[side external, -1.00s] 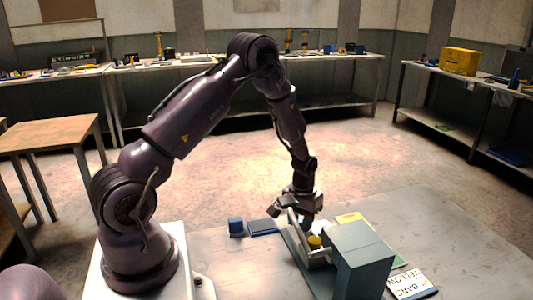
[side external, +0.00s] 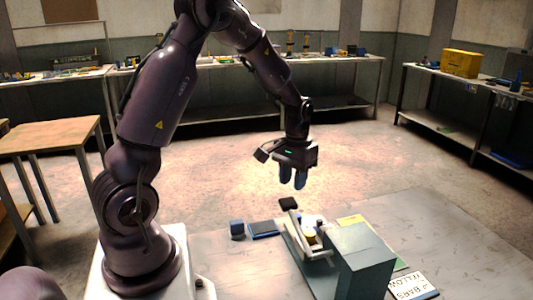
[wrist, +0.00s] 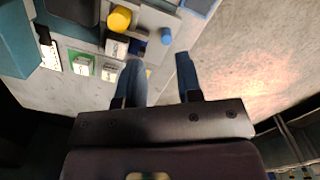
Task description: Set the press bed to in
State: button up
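The press is a grey-green box (side external: 362,258) on the grey table, with a low pale bed area (side external: 316,250) at its left. A pale lever with a black end (side external: 288,203) leans up there. A yellow round part (wrist: 119,18) shows beside the press in the wrist view, with a blue round peg (wrist: 166,36) to its right. I cannot tell from these frames whether the bed is in or out. My gripper (side external: 293,182) hangs above the lever, clear of it, fingers pointing down. In the wrist view its two blue fingers (wrist: 160,82) are apart with nothing between them.
The table's far right is clear.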

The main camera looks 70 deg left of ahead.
jog(key=s+d+r, duration=0.1)
jog(key=d+r, duration=0.1)
jog(key=s+d+r+m, duration=0.1)
jog(key=d+r, duration=0.1)
jog(key=r, duration=0.1)
jog(key=s+d+r+m+t, duration=0.1)
jog(key=s+d+r, duration=0.1)
jog(key=shift+d+r, duration=0.15)
jog(key=shift+r, duration=0.15)
jog(key=s+d+r+m+t, duration=0.2)
jog(key=s+d+r, duration=0.4)
jog(key=d, duration=0.1)
jog(key=shift+s+r+m+t+y, duration=0.25)
jog(key=shift+s+m+t+y, duration=0.05)
jog(key=shift+t+y, duration=0.1)
